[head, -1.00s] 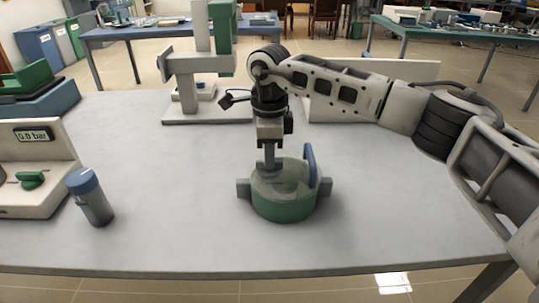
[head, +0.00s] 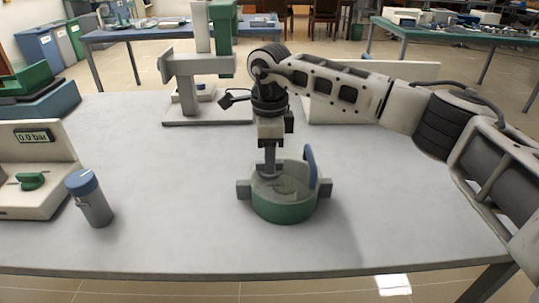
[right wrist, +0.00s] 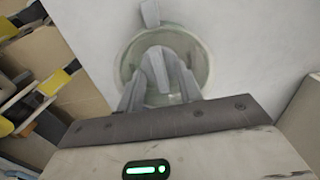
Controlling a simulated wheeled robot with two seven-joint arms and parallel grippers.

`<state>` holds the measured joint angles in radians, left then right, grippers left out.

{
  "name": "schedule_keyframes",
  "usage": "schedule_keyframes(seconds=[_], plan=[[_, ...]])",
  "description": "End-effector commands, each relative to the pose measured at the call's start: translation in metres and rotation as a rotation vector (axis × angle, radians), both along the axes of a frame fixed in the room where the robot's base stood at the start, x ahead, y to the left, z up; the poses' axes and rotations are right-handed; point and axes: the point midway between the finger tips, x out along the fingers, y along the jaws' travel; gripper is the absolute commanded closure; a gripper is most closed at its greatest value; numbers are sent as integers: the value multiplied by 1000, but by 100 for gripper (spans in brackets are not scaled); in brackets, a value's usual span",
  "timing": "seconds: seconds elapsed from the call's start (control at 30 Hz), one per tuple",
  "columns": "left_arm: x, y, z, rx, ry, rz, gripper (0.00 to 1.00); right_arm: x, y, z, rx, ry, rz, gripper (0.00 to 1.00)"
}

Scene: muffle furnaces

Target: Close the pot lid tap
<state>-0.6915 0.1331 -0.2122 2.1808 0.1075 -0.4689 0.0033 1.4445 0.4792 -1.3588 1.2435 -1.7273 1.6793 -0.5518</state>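A round pot (head: 284,211), green below with a grey rim and grey side lugs, stands upright on the table. A blue upright handle (head: 311,167) rises at its right side. My right gripper (head: 268,174) points straight down over the left part of the pot's top, its tips at or just inside the rim. In the right wrist view, the gripper's fingers (right wrist: 160,80) lie over the round pot top (right wrist: 203,62), with a grey piece between them. Whether they grip it is unclear. The tap is not clearly distinguishable. My left gripper is out of view.
A cream and green stand (head: 207,105) is behind the pot. The grey table (head: 150,240) is clear around the pot.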

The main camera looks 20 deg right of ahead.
Motion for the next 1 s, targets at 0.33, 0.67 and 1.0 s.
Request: schedule_keyframes(seconds=[0.33, 0.67, 1.0], plan=[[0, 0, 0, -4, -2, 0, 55, 1, 1, 71, 2, -7, 0, 65], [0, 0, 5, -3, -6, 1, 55, 0, 1, 139, 3, -4, 1, 65], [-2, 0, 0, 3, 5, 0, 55, 0, 0, 157, 1, -2, 1, 65]])
